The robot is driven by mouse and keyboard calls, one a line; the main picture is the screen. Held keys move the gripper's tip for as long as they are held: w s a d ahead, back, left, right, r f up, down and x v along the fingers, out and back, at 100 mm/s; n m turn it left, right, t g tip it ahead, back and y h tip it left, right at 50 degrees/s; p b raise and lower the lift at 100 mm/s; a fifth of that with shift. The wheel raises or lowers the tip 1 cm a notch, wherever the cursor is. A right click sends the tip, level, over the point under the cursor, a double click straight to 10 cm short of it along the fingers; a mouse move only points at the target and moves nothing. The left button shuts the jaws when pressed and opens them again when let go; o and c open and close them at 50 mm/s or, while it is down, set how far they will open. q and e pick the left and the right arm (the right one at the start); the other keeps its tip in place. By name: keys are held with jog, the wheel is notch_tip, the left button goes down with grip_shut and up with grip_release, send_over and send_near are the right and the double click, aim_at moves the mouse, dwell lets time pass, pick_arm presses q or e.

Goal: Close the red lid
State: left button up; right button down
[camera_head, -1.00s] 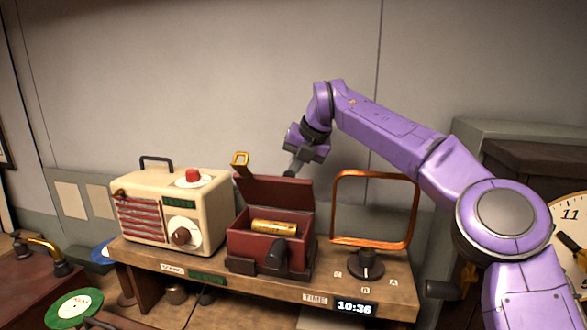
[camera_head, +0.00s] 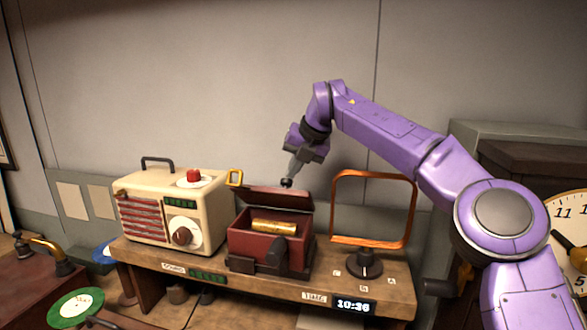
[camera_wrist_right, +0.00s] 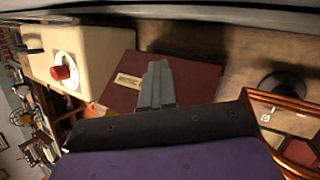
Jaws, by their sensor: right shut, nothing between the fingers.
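The red lid (camera_head: 270,197) is hinged on a dark red box (camera_head: 240,243) and is tilted partway open over it. A gold cylinder (camera_head: 273,227) lies inside the box. My right gripper (camera_head: 287,182) is shut and empty, its fingertips at the top rear edge of the lid. In the right wrist view the fingers (camera_wrist_right: 157,85) are together in front of the red lid (camera_wrist_right: 195,80), which carries a pale label. I cannot tell exactly where they touch it. My left gripper is not in view.
A cream radio (camera_head: 205,210) with a red button stands left of the box. An orange frame (camera_head: 335,215) and a dark knob (camera_head: 364,263) stand to its right. All sit on a wooden shelf (camera_head: 215,267). A wall is behind.

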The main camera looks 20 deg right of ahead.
jog(key=shift+s, duration=0.1)
jog(key=c, duration=1.6)
grip_release()
jog(key=o, duration=0.8)
jog(key=shift+d+r, duration=0.1)
jog(key=v, duration=1)
jog(key=shift+s+r, duration=0.1)
jog(key=shift+r, duration=0.05)
